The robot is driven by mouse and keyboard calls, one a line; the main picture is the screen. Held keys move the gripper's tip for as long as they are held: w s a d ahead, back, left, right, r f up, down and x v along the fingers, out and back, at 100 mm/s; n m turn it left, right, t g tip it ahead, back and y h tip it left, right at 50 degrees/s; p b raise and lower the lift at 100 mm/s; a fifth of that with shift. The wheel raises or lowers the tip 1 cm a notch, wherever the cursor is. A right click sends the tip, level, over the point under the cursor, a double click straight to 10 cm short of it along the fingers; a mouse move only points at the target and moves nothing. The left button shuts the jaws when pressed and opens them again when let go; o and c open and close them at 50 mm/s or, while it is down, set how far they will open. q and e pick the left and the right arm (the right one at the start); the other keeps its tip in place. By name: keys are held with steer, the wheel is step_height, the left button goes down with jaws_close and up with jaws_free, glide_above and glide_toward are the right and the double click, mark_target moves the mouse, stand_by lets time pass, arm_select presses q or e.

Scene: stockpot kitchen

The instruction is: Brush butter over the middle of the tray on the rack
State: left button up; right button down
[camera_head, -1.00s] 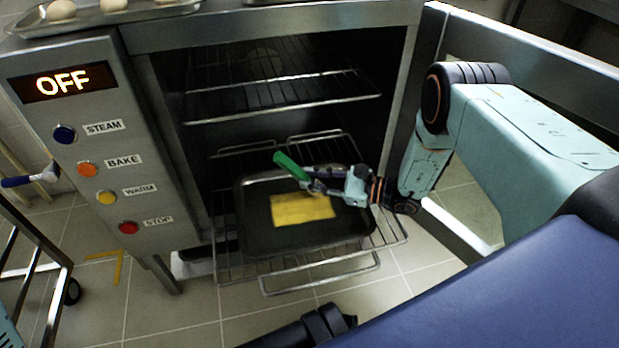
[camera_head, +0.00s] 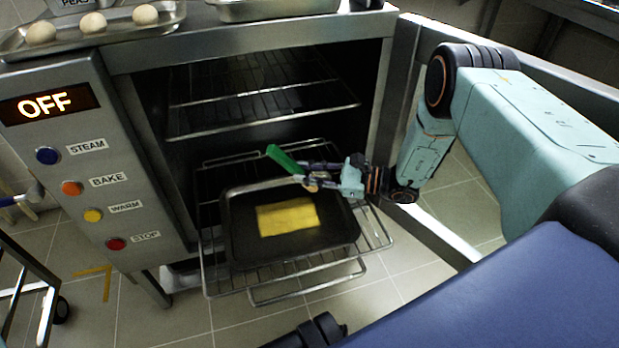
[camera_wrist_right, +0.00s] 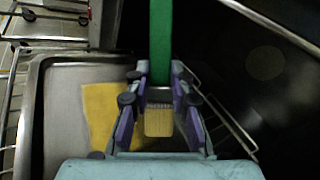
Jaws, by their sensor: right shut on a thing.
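A dark tray (camera_head: 240,250) sits on the pulled-out lower wire rack (camera_head: 381,236) of the oven. A yellow rectangular patch (camera_head: 287,217) lies in the middle of the tray. My right gripper (camera_head: 313,176) is shut on a brush with a green handle (camera_head: 285,159), above the tray's far right part. In the right wrist view the green handle (camera_wrist_right: 161,40) runs up between the fingers, and the pale bristles (camera_wrist_right: 158,122) show beside the yellow patch (camera_wrist_right: 100,112). I cannot tell whether the bristles touch anything. My left gripper is out of view.
The oven's upper rack (camera_head: 262,117) is empty. Its control panel (camera_head: 80,130) reads OFF and has several buttons. A tray with pale round balls (camera_head: 93,22) and a metal pan (camera_head: 275,8) stand on top. A metal frame post (camera_head: 400,100) rises close to my right arm.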

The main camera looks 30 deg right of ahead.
mark_target(294, 161)
steer(key=shift+r+p, duration=0.55)
steer(key=shift+r, duration=1.1)
